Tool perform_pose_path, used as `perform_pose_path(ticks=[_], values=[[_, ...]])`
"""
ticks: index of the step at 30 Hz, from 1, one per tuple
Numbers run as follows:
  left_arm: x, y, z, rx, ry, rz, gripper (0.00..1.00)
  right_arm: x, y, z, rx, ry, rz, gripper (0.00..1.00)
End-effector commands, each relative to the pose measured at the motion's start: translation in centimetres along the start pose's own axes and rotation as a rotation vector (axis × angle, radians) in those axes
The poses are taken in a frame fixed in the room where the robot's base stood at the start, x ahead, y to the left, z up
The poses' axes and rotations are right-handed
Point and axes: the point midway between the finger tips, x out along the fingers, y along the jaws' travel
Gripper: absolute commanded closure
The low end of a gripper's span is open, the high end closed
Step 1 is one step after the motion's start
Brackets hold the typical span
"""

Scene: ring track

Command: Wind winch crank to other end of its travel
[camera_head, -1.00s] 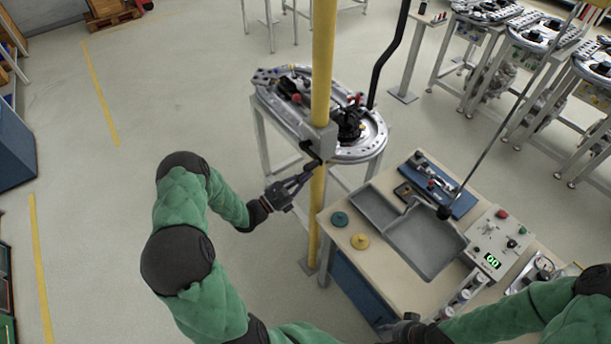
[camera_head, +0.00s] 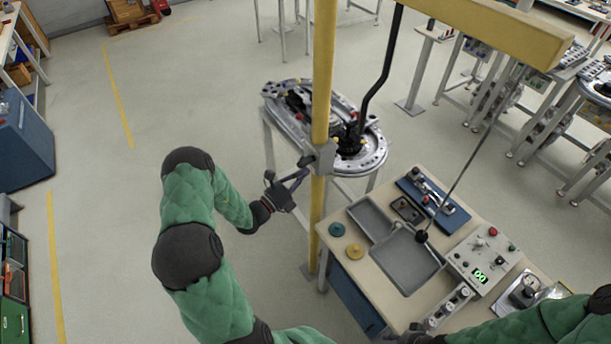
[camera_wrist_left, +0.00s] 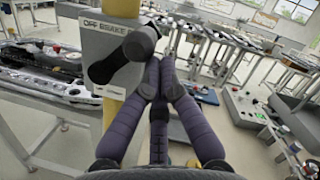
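The winch is a grey box (camera_head: 322,158) on a yellow post; in the left wrist view its face (camera_wrist_left: 110,42) reads "OFF BRAKE". Its dark crank (camera_wrist_left: 115,65) slants up to the right across that face, ending in a black handle (camera_wrist_left: 142,43). My left gripper (camera_head: 289,178) is beside the post just below the winch. In the left wrist view its purple fingers (camera_wrist_left: 160,75) reach close to the handle's right side; contact cannot be told. My right gripper (camera_head: 418,334) is at the bottom edge, largely hidden.
A bench (camera_head: 345,277) with grey trays and a control box (camera_head: 484,258) stands right of the post. A cable with a dark hook weight (camera_head: 421,236) hangs over it from a yellow boom (camera_head: 490,28). A ring-track table (camera_head: 371,160) stands behind the post. Floor at left is clear.

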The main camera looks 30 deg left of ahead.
Motion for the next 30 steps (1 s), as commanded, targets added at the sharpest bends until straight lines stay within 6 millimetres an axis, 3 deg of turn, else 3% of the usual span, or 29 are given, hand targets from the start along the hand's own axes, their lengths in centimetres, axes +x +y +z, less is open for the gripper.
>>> perform_pose_path(ticks=[1,8,17,21,30], values=[[0.2,-0.3,1.1,-0.039,-0.005,0.011,1.00,-0.9,-0.3,0.0,0.000,0.000,0.000,0.60],[0.7,-0.3,2.9,-0.249,-0.005,0.064,1.00,-2.3,-0.8,0.1,0.000,0.000,0.000,0.60],[1.2,0.4,5.1,-0.254,-0.006,0.064,1.00,-3.0,-1.1,0.1,0.000,0.000,0.000,0.60],[1.4,0.8,5.9,-0.342,-0.005,0.086,1.00,-3.1,-1.1,0.1,0.000,0.000,0.000,0.60],[1.6,1.4,6.8,-0.382,-0.004,0.098,1.00,-3.2,-1.1,0.1,0.000,0.000,0.000,0.60]])
